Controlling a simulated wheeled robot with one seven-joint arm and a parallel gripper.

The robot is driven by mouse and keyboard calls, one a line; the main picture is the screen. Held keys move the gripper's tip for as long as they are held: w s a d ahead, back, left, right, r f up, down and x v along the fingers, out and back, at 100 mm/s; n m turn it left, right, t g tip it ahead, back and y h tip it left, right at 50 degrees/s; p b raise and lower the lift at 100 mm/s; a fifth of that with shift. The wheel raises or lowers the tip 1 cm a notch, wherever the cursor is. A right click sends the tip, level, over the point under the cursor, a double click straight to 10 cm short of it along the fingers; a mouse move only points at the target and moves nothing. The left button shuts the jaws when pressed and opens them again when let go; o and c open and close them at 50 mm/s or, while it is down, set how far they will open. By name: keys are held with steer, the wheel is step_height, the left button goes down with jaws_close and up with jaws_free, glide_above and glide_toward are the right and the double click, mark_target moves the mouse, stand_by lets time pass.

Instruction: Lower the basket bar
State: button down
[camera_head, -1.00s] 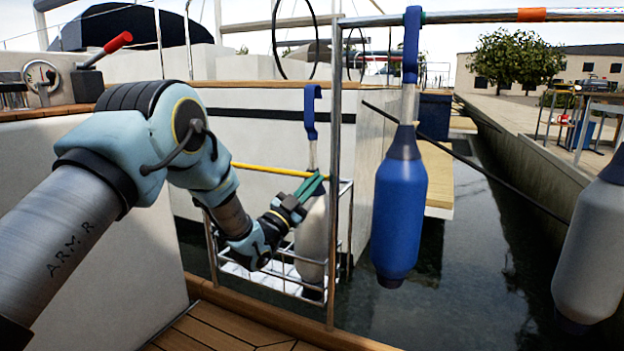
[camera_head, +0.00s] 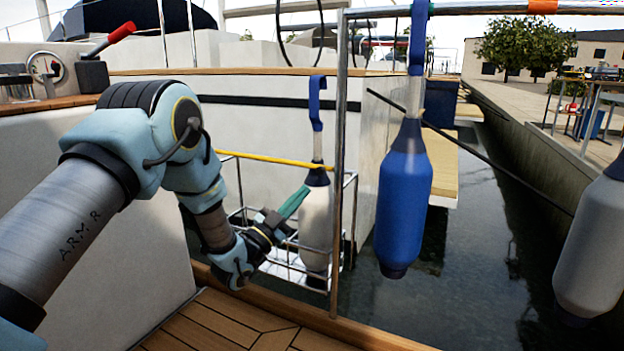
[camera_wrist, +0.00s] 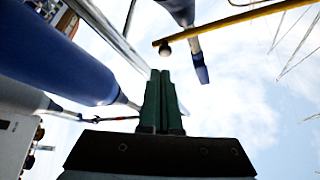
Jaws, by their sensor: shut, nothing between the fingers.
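The basket bar (camera_head: 268,158) is a thin yellow rod. It runs nearly level across the top of the white wire basket (camera_head: 350,215), which hangs over the water. The bar's right end passes by a white fender. In the wrist view the bar (camera_wrist: 235,24) crosses the upper right, beyond my fingertips. My gripper (camera_head: 305,190) has green fingers, pressed together and empty. They point up and right, just below the bar near its right end, apart from it as far as I can tell. The fingers (camera_wrist: 160,74) are also together in the wrist view.
A white fender (camera_head: 316,222) hangs by a blue strap at the basket, close to my fingertips. A steel post (camera_head: 338,200) and a blue fender (camera_head: 403,200) stand to the right. A wooden deck edge (camera_head: 290,318) lies below my arm. Open water lies right of the basket.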

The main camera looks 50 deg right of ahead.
steer(key=v, duration=0.3)
steer(key=shift+s+a+p, duration=0.15)
steer(key=shift+a+p, duration=0.2)
